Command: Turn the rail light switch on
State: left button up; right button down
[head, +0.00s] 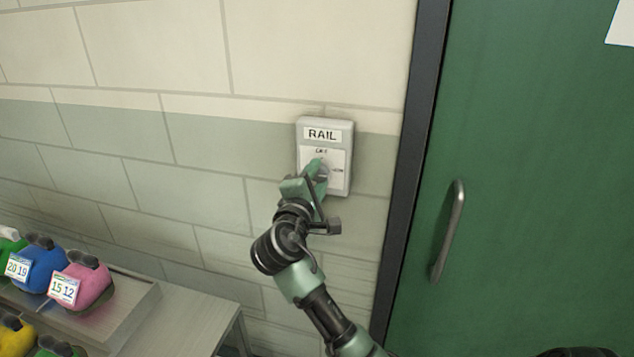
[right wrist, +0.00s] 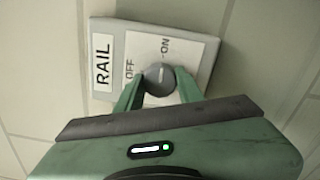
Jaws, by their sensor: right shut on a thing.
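The rail light switch (head: 341,180) is a grey wall box labelled RAIL, left of the green door. It also shows in the right wrist view (right wrist: 105,28), turned on its side, with OFF and ON marks on a white plate. Its round grey knob (right wrist: 159,77) has a pale line that points between the marks, nearer OFF as far as I can tell. My right gripper (head: 318,170) is at the knob; in the right wrist view its two green fingers (right wrist: 157,88) are shut on the knob from both sides. In the head view the gripper hides part of the knob. My left gripper is not in view.
A green door (head: 530,180) with a metal handle (head: 449,230) and dark frame (head: 412,150) stands to the right. At lower left a grey bench (head: 190,315) bears several coloured bags with number tags, among them a pink one (head: 85,284) and a blue one (head: 42,268).

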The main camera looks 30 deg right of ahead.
jog(key=shift+f+m, duration=0.15)
jog(key=shift+m, duration=0.25)
jog(key=c, duration=0.9)
grip_release()
jog(key=shift+s+a, duration=0.1)
jog(key=shift+a, duration=0.05)
jog(key=shift+s+a+b, duration=0.2)
jog(key=shift+a+b, duration=0.05)
jog(key=shift+b, duration=0.2)
jog(key=b+v, duration=0.2)
jog(key=v, duration=0.5)
